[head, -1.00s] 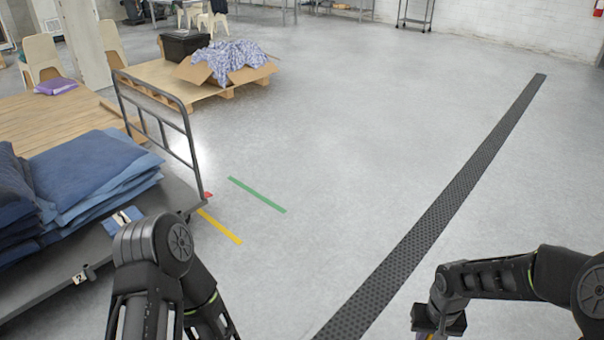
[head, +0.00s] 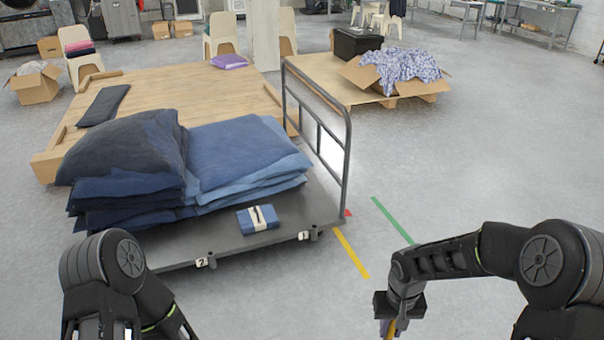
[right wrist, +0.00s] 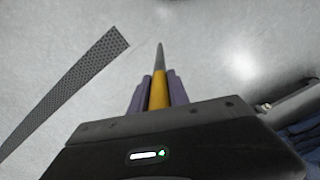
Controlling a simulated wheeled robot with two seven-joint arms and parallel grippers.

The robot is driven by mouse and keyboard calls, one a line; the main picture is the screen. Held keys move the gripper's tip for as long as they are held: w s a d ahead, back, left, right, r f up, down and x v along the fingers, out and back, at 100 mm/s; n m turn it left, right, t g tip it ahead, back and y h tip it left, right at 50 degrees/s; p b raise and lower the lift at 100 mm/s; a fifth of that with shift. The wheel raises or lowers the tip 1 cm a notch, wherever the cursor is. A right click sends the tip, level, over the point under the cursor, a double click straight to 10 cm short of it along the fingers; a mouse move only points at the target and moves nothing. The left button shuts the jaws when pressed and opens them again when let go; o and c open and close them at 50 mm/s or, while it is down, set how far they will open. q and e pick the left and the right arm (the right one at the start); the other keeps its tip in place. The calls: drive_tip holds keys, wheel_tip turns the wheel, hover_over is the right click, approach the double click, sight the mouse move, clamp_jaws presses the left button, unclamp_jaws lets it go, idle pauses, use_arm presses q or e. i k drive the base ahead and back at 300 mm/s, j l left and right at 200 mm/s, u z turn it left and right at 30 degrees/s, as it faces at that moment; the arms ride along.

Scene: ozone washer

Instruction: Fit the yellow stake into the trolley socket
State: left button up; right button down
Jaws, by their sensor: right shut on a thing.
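My right gripper (head: 389,328) is at the lower right of the head view, shut on the yellow stake (head: 392,330). In the right wrist view the stake (right wrist: 160,90) lies between the two purple-grey fingers (right wrist: 158,93), and its grey tip extends beyond them over bare floor. The trolley (head: 240,238) stands left of the right gripper, apart from it. Sockets sit on its near edge, one by label 1 (head: 314,233) and one by label 2 (head: 211,261). My left arm shows at the lower left; its gripper fingers are out of frame.
Stacked blue textiles (head: 240,150) and a small blue bundle (head: 258,219) lie on the trolley deck. Its grey rail (head: 347,160) rises at the right end. A wooden platform (head: 190,90) is behind. The floor right of the trolley is clear, with yellow (head: 351,253) and green (head: 392,219) tape.

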sight(179, 190)
drive_tip(key=i+u, duration=0.25)
drive_tip(key=i, duration=1.3)
drive_tip(key=i+l+u, duration=0.2)
drive_tip(key=i, duration=0.3)
drive_tip(key=i+u, duration=0.15)
drive_tip(key=i, duration=0.35)
drive_tip(key=i+l+u, duration=0.2)
drive_tip(key=i, duration=0.25)
